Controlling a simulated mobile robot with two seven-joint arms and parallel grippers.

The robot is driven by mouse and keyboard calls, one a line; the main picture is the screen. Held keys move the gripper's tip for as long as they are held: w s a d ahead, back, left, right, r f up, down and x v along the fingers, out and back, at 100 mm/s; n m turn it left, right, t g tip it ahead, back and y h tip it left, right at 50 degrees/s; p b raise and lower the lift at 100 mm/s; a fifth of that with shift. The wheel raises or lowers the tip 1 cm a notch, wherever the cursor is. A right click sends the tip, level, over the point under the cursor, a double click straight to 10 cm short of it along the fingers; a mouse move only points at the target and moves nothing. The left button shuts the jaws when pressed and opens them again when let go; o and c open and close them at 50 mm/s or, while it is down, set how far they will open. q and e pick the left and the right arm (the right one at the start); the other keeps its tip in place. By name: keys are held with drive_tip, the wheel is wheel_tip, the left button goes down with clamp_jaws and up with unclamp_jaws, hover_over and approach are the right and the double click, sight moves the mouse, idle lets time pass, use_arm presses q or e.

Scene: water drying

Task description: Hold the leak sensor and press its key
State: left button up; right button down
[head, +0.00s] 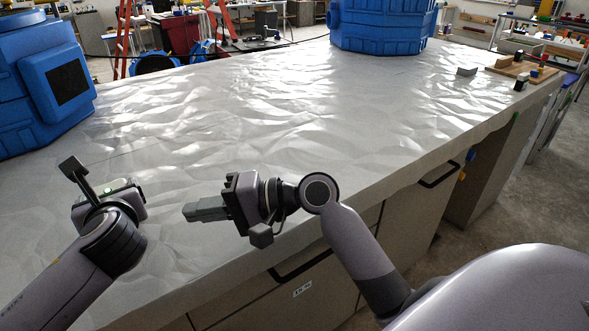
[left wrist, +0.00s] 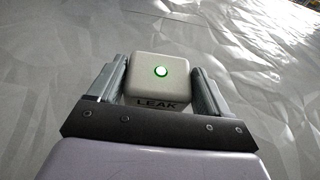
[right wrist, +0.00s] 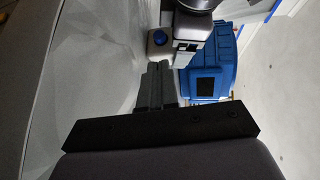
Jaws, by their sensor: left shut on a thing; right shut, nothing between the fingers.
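The leak sensor (left wrist: 162,88) is a small pale box marked LEAK, with a lit green round light on its face. My left gripper (head: 108,194) is shut on it, one finger on each side, and the sensor (head: 122,186) is partly hidden by the gripper in the head view. My right gripper (head: 188,213) is shut and empty, pointing left toward the sensor with a gap between. In the right wrist view, the right fingertips (right wrist: 160,68) point toward the sensor's pale side (right wrist: 157,48), which carries a round blue key (right wrist: 159,38).
Both grippers are over the near part of a table with a crinkled grey cover (head: 270,120). Blue machines stand at the left (head: 40,85) and far back (head: 380,25). A wooden board with small blocks (head: 520,68) lies far right. The table's middle is clear.

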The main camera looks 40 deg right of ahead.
use_arm(q)
drive_tip(key=shift+a+f, duration=0.15)
use_arm(e)
drive_tip(key=d, duration=0.1)
drive_tip(key=s+d, duration=0.1)
drive_tip(key=d, duration=0.1)
drive_tip(key=shift+s+r, duration=0.1)
drive_tip(key=shift+r, duration=0.1)
drive_tip(key=w+d+t+h, duration=0.1)
drive_tip(key=d, duration=0.1)
drive_tip(key=w+d+f+m+t+h, duration=0.1)
drive_tip(key=d, duration=0.2)
drive_tip(key=d+h, duration=0.2)
drive_tip(key=shift+w+d+f+t, duration=0.35)
drive_tip(key=shift+w+f+t, duration=0.05)
drive_tip(key=d+h, duration=0.1)
drive_tip(key=d, duration=0.1)
drive_tip(key=d+m+t+h, duration=0.1)
drive_tip(key=d, duration=0.2)
drive_tip(key=w+d+t+h, duration=0.1)
drive_tip(key=d+h, duration=0.1)
drive_tip(key=d, duration=0.1)
drive_tip(key=shift+d+f, duration=0.25)
drive_tip(key=shift+f, duration=0.1)
drive_tip(key=shift+d+t+h, duration=0.3)
drive_tip(key=shift+d, duration=0.25)
use_arm(q)
drive_tip(key=o, duration=1)
drive_tip(key=shift+w, duration=0.1)
drive_tip(key=shift+o, duration=0.2)
